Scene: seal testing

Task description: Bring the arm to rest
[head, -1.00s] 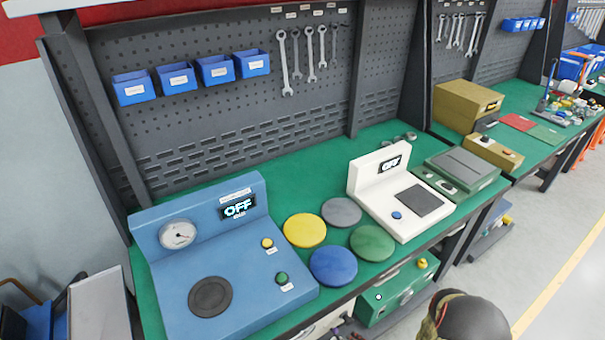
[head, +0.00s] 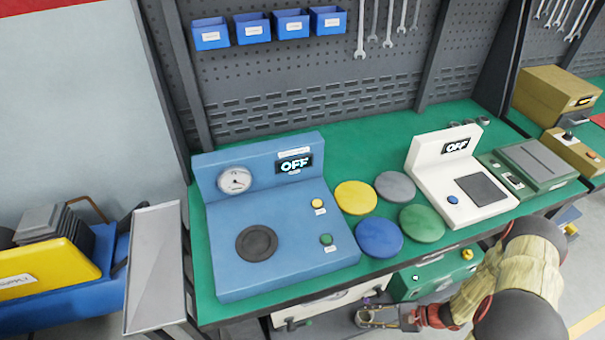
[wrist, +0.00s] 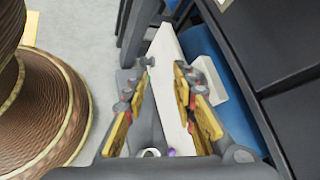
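My arm (head: 535,255) hangs at the lower right of the head view, in front of the bench. My gripper (head: 362,316) is low, beside the bench's front edge and below the top. In the wrist view my gripper (wrist: 163,95) has its yellow-padded fingers apart, with nothing held between them. A pale, long surface shows behind the fingers; I cannot tell exactly what it is.
A blue gauge tester (head: 290,262) and a white tester (head: 482,210), both reading OFF, stand on the green bench (head: 345,140). Yellow (head: 356,198), grey (head: 395,186), blue (head: 380,238) and green (head: 422,223) discs lie between. A green case (head: 435,280) sits below.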

